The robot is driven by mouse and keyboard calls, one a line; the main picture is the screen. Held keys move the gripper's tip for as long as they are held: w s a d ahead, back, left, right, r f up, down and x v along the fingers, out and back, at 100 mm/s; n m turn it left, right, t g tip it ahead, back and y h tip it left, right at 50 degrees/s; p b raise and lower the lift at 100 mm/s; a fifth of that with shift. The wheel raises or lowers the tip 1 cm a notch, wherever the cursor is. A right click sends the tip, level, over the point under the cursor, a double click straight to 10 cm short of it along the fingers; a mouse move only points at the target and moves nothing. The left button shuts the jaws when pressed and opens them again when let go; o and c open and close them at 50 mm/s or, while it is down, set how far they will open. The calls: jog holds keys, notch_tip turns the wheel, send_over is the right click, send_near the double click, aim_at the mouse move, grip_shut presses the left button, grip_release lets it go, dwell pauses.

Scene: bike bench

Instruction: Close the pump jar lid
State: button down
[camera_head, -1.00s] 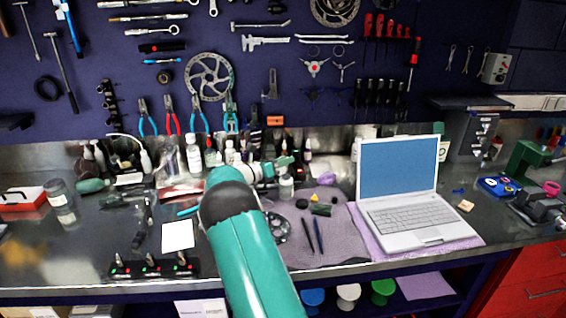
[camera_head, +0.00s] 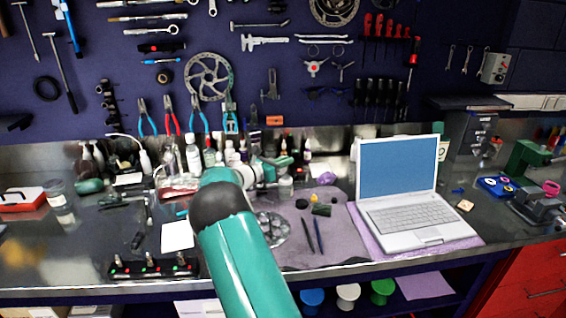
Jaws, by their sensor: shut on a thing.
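A small clear jar with a pale top (camera_head: 286,186), which looks like the pump jar, stands upright on the bench near the back edge of the grey mat. My teal and white gripper (camera_head: 284,166) is at its top, just above and behind it from this view. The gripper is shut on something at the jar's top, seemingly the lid. The fingertips are too small to show the exact contact or how the lid sits. My arm hides the bench to the left of the jar.
An open laptop (camera_head: 412,195) stands to the right. Several bottles (camera_head: 193,155) crowd the back left. The grey mat (camera_head: 335,240) holds two dark pens, small parts and a round metal disc (camera_head: 271,229). A white paper (camera_head: 177,236) lies left of my arm.

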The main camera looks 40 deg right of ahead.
jog(key=m, duration=0.1)
jog(key=s+m, duration=0.1)
jog(key=m, duration=0.2)
jog(key=shift+s+a+m, duration=0.1)
jog(key=shift+s+m, duration=0.2)
jog(key=shift+s, duration=0.1)
jog(key=m, duration=0.1)
jog(key=s+m, duration=0.1)
jog(key=shift+f+m, duration=0.15)
jog(key=shift+m, duration=0.15)
jog(key=shift+s+f+m, duration=0.2)
jog(key=shift+s+m, duration=0.1)
jog(key=shift+m, duration=0.55)
jog(key=shift+s+f+m, duration=0.15)
jog(key=shift+s+m, duration=0.15)
jog(key=shift+m, duration=0.55)
